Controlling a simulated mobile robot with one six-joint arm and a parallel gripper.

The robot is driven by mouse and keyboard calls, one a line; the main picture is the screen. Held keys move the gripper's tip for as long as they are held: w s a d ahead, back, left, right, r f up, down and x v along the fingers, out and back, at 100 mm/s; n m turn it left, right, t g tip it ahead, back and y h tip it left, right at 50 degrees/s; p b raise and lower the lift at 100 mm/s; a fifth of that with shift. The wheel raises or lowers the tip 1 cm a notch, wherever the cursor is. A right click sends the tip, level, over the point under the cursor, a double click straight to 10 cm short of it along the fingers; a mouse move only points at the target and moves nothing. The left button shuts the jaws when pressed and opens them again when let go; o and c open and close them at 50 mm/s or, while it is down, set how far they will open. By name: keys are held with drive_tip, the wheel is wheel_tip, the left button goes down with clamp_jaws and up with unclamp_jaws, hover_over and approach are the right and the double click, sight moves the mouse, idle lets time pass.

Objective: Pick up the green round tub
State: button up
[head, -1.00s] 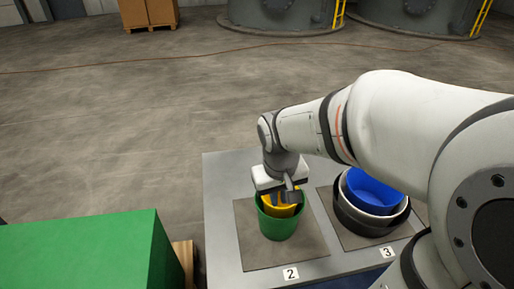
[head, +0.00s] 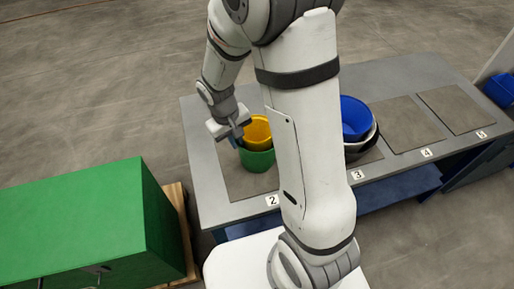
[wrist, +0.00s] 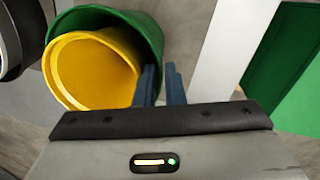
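The green round tub (head: 257,160) stands on the mat marked 2 in the head view. A yellow tub (head: 258,130) is nested in it, its rim showing above the green one. My gripper (head: 238,141) points down at the left side of the tubs. In the wrist view the fingers (wrist: 162,85) are a narrow gap apart at the right side of the green tub (wrist: 147,35), with the yellow tub (wrist: 92,70) to their left. I cannot tell whether the green wall is clamped between them.
Blue, white and black nested tubs (head: 356,118) stand by mat 3, partly behind my arm. Mats 4 (head: 405,122) and 5 (head: 455,108) are empty on the grey table (head: 205,170). A large green box (head: 75,222) on a pallet stands at the left.

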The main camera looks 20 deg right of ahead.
sight(240, 149)
drive_tip(key=shift+g, duration=0.3)
drive_tip(key=f, duration=0.2)
drive_tip(key=d+f, duration=0.1)
drive_tip(key=f, duration=0.1)
drive_tip(key=shift+w, duration=0.1)
drive_tip(key=shift+f, duration=0.3)
drive_tip(key=shift+s, duration=0.2)
drive_tip(key=shift+w, duration=0.15)
drive_tip(key=shift+c, duration=0.5)
clamp_jaws()
drive_tip(key=shift+r, duration=0.1)
